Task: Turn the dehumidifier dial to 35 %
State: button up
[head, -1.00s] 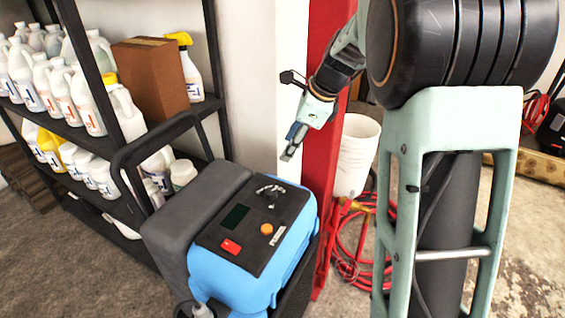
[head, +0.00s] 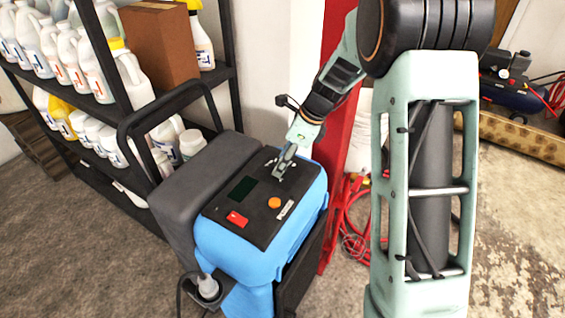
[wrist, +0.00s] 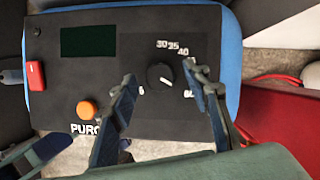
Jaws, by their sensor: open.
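The blue dehumidifier (head: 240,246) stands in the middle of the head view, with a black control panel on top. Its dial (wrist: 160,76) is a small black knob with a pale pointer line, ringed by white numbers; 30, 35 and 40 read at its upper side in the wrist view. The pointer slants toward the lower right, away from those three numbers. My gripper (wrist: 166,82) is open, with one finger on each side of the dial; I cannot tell whether either touches it. In the head view my gripper (head: 284,168) hides most of the dial.
The panel also carries a dark display (wrist: 88,41), a red switch (wrist: 36,75) and an orange button (wrist: 87,110). A black handle (head: 170,103) rises behind the machine. A shelf of bottles (head: 60,70) stands left, a red post (head: 333,120) right.

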jog(key=shift+a+f, duration=0.1)
jog(key=shift+f, duration=0.2)
jog(key=c, duration=1.2)
jog(key=shift+o, duration=0.2)
